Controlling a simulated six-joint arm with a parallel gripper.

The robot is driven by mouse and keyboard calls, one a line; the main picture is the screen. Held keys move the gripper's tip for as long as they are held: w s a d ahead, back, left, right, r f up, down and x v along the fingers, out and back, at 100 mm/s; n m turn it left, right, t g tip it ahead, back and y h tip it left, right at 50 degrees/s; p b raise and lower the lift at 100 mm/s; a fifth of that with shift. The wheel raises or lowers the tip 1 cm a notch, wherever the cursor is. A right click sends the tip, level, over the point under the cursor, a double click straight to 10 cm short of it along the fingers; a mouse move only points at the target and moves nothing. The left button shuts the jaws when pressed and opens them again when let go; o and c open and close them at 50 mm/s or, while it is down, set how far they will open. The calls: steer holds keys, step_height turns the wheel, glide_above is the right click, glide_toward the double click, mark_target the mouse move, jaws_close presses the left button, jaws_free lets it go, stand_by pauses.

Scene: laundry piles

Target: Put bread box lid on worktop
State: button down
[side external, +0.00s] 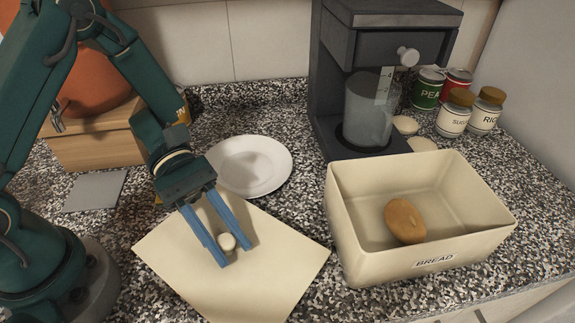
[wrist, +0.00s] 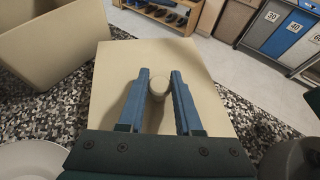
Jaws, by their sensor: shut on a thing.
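The bread box lid (side external: 190,270) is a flat cream panel with a small round knob (side external: 228,243). It lies level at or just above the speckled worktop (side external: 100,225), left of the bread box; I cannot tell whether it touches. My gripper (side external: 236,254) points down over the lid, its blue fingers shut on the knob, one on each side. In the wrist view the knob (wrist: 159,86) sits between the fingers, with the lid (wrist: 115,75) spread beneath. The open cream bread box (side external: 425,262) holds a brown bread roll (side external: 405,221).
A white plate (side external: 252,166) lies behind the lid. A dark coffee machine (side external: 386,65) and several tins and jars (side external: 456,113) stand at the back. A wooden box (side external: 95,145) and grey square (side external: 95,191) are at left. The worktop's front edge is near the lid and box.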

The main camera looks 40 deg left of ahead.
steer(key=shift+f, duration=1.4)
steer(key=c, duration=0.6)
jaws_free()
